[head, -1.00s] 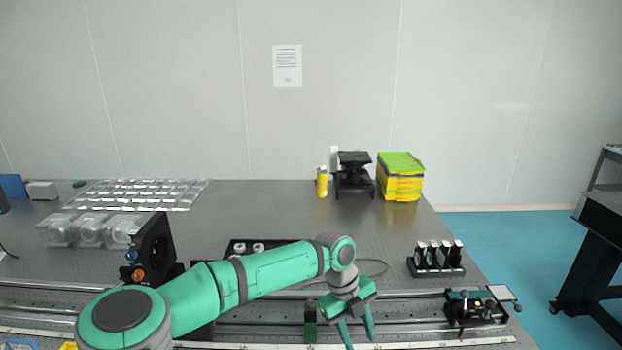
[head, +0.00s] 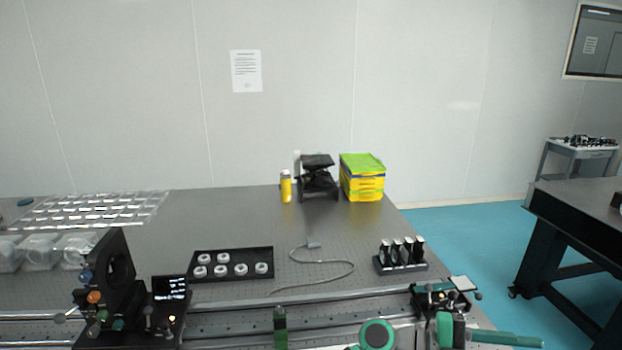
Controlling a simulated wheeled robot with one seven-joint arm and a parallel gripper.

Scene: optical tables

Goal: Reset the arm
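My arm shows only at the bottom edge, as a green joint cap (head: 377,335) and a green and grey link beside it. A green bar (head: 505,340) reaches right from there past the table's front right corner. It looks like the finger end of my gripper seen from the side. Two separate fingertips cannot be made out, so its opening is unclear. No held object shows. The rest of the arm is below the frame.
On the optical table (head: 240,225) stand a black tray of white rings (head: 232,265), a lens rack (head: 401,256), a black optical mount (head: 110,280), a small stage (head: 440,298), a yellow bottle (head: 286,187) and stacked yellow boxes (head: 362,178). A second table (head: 575,205) is right, across blue floor.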

